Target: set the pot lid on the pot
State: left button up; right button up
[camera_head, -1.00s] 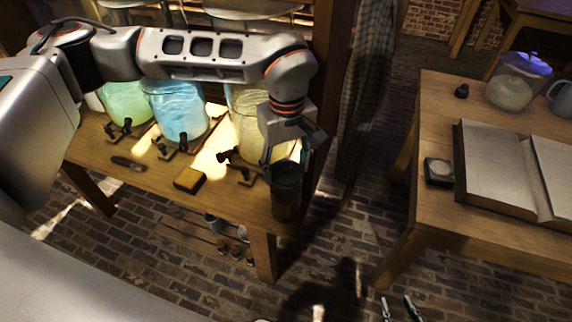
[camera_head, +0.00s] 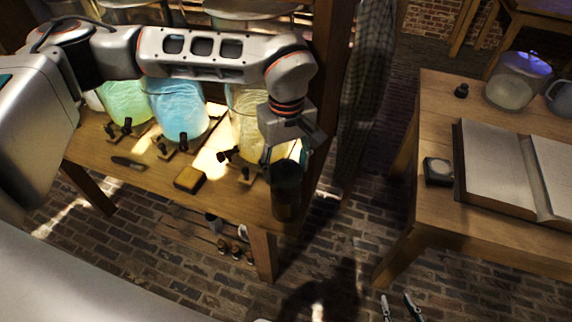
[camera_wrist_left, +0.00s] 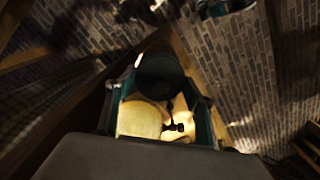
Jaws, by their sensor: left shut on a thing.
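My left gripper (camera_head: 286,160) points down at the right end of the workbench and is shut on a dark, cylindrical thing (camera_head: 286,195). In the left wrist view the same dark round thing (camera_wrist_left: 160,77) lies between the two green fingers. I cannot tell whether it is the pot or the lid; its underside and what lies below it are unclear. My right gripper (camera_head: 400,307) shows only as two spread fingertips at the bottom edge; it is open, with nothing visible between them. No separate pot or lid can be made out with certainty.
Glass jars with green (camera_head: 126,102), blue (camera_head: 180,108) and yellowish (camera_head: 248,120) contents stand on the workbench (camera_head: 225,200). The right table (camera_head: 440,110) bears an open book (camera_head: 500,165) and a clear jar (camera_head: 510,92). Brick floor lies between.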

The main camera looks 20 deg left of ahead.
aim_at(286, 164)
pick_arm(q)
jog(key=shift+f, duration=0.55)
jog(key=o, duration=0.9)
jog(key=shift+r+p, duration=1.15)
jog(key=shift+r, duration=1)
jog(key=shift+r+p, duration=2.25)
jog(key=shift+r, duration=1.15)
